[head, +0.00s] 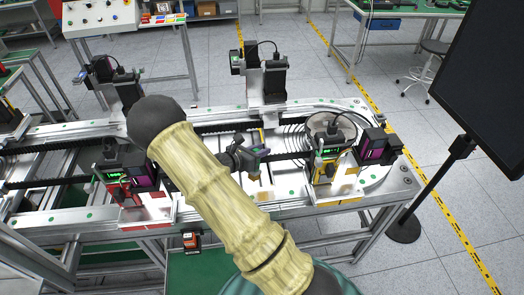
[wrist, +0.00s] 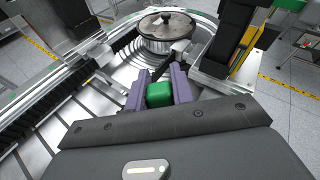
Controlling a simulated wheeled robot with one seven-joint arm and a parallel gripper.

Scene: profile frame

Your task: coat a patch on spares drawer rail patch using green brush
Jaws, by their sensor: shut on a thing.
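My gripper (wrist: 160,88) has purple fingers shut on the green brush (wrist: 158,94). Its green block shows between the fingers in the wrist view, and a dark narrow part lies beyond it towards the round plate. In the head view my gripper (head: 254,152) hangs over the middle of the conveyor line, just right of my forearm. The brush is too small there to make out clearly, and I cannot tell whether its tip touches anything. I cannot pick out the spares drawer rail patch with certainty in either view.
A round metal plate (head: 331,128) sits at the conveyor's right end; it also shows in the wrist view (wrist: 166,25). A yellow-based fixture (head: 334,172) stands right of my gripper, a red-based one (head: 138,203) left. A dark monitor (head: 485,80) stands at the right.

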